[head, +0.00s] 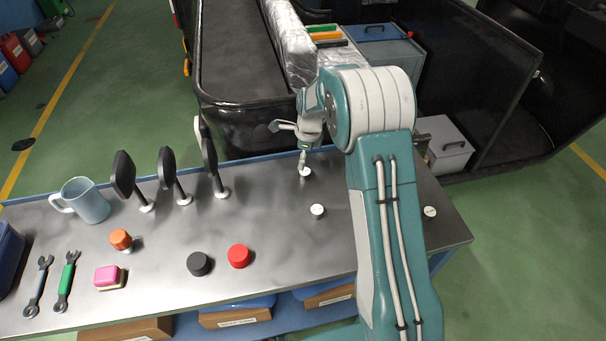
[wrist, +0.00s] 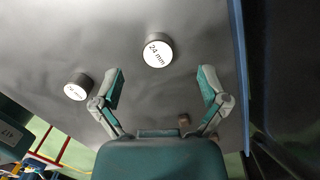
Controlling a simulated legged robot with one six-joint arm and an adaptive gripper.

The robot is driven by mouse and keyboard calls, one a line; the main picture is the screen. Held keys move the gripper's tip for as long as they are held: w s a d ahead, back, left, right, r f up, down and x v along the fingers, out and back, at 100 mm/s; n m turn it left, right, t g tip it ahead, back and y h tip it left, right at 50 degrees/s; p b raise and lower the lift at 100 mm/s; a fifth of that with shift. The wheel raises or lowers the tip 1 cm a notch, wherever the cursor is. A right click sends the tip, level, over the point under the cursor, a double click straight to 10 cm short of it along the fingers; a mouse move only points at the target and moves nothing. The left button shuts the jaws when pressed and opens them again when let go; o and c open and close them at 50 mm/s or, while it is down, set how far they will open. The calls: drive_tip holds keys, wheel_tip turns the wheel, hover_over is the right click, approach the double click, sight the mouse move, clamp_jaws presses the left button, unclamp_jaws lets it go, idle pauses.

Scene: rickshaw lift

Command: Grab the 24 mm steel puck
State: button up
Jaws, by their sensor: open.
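The steel puck with a white top labelled "24 mm" (wrist: 157,52) stands on the metal table top in the wrist view. It lies between the lines of my two fingers, just beyond their tips, and nothing holds it. In the head view it appears to be the small white-topped puck (head: 305,172) near the far table edge, partly covered by a finger. My gripper (wrist: 162,77) is open and empty, its fingers spread on either side; in the head view it hangs over the far edge area (head: 289,147).
A second puck (wrist: 77,87) stands left in the wrist view, its label unclear. The head view shows white-topped pucks nearer me (head: 317,210) and at the right (head: 430,211). Black paddles (head: 166,168), a mug (head: 86,200), a black knob (head: 199,264) and a red knob (head: 238,256) stand left.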

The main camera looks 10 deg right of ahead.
sight(305, 171)
drive_tip(key=f, duration=0.5)
drive_tip(key=shift+s+d+f, duration=0.1)
drive_tip(key=shift+s+d, duration=0.15)
drive_tip(key=shift+d, duration=0.15)
drive_tip(key=shift+a+f, duration=0.2)
drive_tip(key=shift+f, duration=0.2)
drive_tip(key=shift+a, duration=0.1)
drive_tip(key=shift+c, duration=0.4)
clamp_jaws()
